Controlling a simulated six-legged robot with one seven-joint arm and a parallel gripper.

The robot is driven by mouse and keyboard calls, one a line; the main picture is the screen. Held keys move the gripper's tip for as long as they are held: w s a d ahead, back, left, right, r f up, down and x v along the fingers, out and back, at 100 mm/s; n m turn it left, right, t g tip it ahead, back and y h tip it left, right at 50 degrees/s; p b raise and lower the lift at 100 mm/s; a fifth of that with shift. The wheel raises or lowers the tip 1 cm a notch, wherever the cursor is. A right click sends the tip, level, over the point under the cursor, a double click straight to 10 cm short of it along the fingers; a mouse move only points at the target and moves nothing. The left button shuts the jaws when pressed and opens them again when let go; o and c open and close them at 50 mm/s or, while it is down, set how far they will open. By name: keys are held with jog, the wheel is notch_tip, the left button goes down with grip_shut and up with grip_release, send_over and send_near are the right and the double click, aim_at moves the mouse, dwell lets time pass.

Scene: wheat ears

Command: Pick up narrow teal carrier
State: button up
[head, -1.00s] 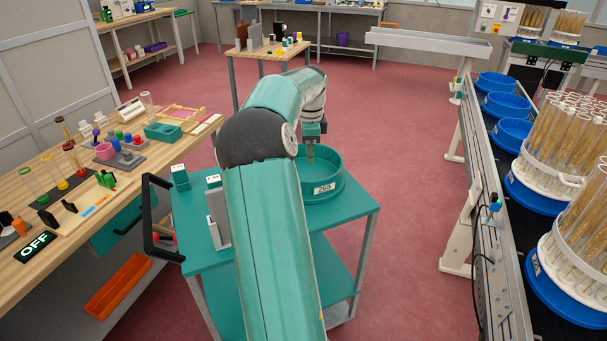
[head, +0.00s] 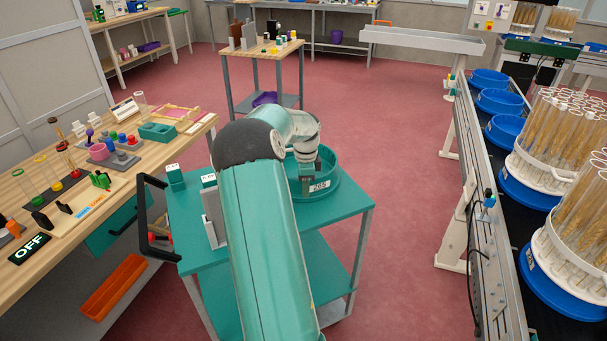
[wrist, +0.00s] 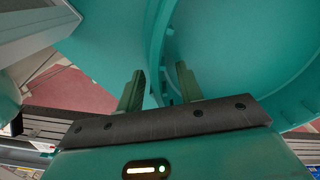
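In the wrist view the carrier's curved wall (wrist: 158,40) runs up between my two fingers. In the wrist view my gripper (wrist: 160,86) is open, with a finger on either side of the wall and gaps still visible. The fingertips' exact depth along the wall is hard to tell.
The teal cart (head: 345,206) has a black handle (head: 148,220) and small items at its left. A wooden workbench (head: 110,185) with laboratory items stands left. A conveyor (head: 485,240) with blue carriers of wheat tubes stands right. Red floor is clear between cart and conveyor.

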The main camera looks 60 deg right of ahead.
jog(key=shift+f, duration=0.1)
grip_shut()
dwell(0.3)
